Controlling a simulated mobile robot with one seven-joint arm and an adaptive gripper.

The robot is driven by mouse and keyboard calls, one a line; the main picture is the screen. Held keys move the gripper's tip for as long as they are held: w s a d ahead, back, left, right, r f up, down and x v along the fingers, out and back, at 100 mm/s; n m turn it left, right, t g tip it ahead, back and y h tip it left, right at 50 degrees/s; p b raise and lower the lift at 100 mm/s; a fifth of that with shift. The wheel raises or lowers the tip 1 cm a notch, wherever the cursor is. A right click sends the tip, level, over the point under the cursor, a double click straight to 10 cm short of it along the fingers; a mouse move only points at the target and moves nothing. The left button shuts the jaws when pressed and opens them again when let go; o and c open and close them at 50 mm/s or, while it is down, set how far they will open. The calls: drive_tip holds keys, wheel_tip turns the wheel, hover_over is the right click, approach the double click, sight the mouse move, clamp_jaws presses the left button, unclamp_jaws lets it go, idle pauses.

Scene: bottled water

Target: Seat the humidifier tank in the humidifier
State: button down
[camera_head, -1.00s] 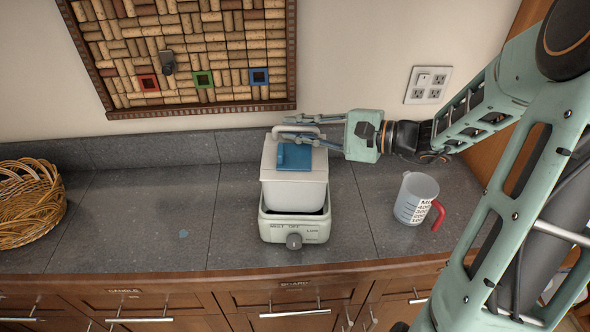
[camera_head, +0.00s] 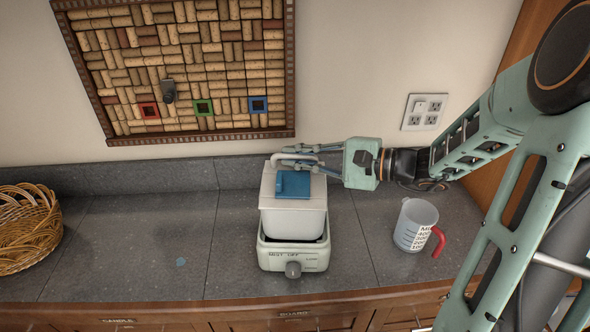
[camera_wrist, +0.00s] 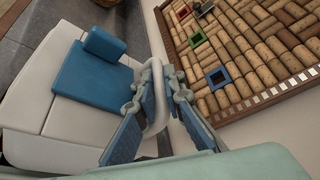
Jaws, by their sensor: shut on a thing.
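The white humidifier tank (camera_head: 292,219) with a blue lid patch (camera_head: 294,184) is over the humidifier base (camera_head: 293,257) in the head view. The base has a grey knob at its front and a dark opening that shows around the tank's lower edge. I cannot tell whether the tank rests fully down in it. My gripper (camera_head: 297,160) comes from the right and is shut on the tank's white handle at the back of its top. In the wrist view, the fingers (camera_wrist: 157,105) close around the handle, beside the tank's blue lid patch (camera_wrist: 88,75).
A clear measuring cup (camera_head: 411,228) with a red handle stands to the right. A wicker basket (camera_head: 27,228) is at the far left. A cork board (camera_head: 185,65) and an outlet (camera_head: 425,112) are on the wall. The counter left of the humidifier is largely clear.

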drive_tip(key=shift+r, duration=0.2)
drive_tip(key=shift+r+p, duration=1.1)
drive_tip(key=shift+r, duration=0.65)
drive_tip(key=s+d+r+p, duration=0.2)
drive_tip(key=s+d+r, duration=0.3)
drive_tip(key=s+r, duration=0.4)
drive_tip(key=shift+s+p, duration=0.3)
drive_tip(key=shift+s, duration=1.7)
drive_tip(key=shift+r, duration=0.1)
drive_tip(key=shift+w, duration=0.1)
